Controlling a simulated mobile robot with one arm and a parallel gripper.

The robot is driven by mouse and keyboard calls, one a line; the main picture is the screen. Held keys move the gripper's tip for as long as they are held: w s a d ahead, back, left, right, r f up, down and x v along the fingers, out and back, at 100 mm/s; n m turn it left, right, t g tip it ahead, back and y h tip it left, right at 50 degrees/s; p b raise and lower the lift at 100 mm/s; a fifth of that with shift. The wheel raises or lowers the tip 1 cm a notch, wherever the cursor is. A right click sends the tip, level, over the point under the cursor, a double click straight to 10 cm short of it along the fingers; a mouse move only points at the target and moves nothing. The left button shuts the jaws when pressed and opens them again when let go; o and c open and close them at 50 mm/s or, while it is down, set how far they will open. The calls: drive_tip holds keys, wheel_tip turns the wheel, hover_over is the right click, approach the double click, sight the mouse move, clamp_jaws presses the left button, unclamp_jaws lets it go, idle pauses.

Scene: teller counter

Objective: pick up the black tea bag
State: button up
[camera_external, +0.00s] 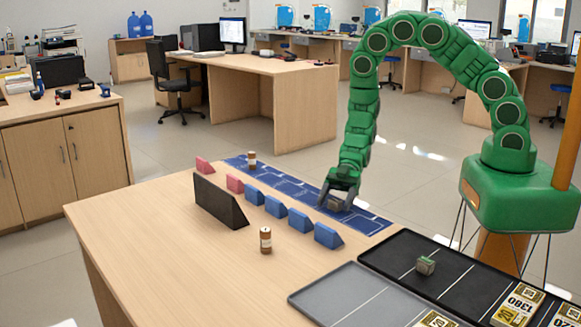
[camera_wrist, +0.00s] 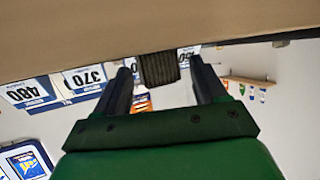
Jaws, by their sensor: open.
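My gripper (camera_external: 338,198) points down low over the blue printed mat on the counter. In the wrist view its two dark fingers (camera_wrist: 158,82) are apart. A small dark ribbed block (camera_wrist: 158,70) sits between the fingertips, against the beige counter surface; I cannot tell whether either finger touches it. It may be the black tea bag, but no label shows. In the external view the fingers mostly hide what is between them. A small grey-green block (camera_external: 426,266) lies on the black tray to the right.
Brown jars stand on the counter (camera_external: 265,240) and mat (camera_external: 252,159). Black (camera_external: 398,252) and grey (camera_external: 330,290) trays lie at right. The front left is clear.

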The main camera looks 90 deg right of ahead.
sight(335, 200)
drive_tip(key=shift+a, duration=0.1)
drive_tip(key=shift+c, duration=0.4)
drive_tip(key=c, duration=1)
drive_tip(key=shift+r, duration=4.95)
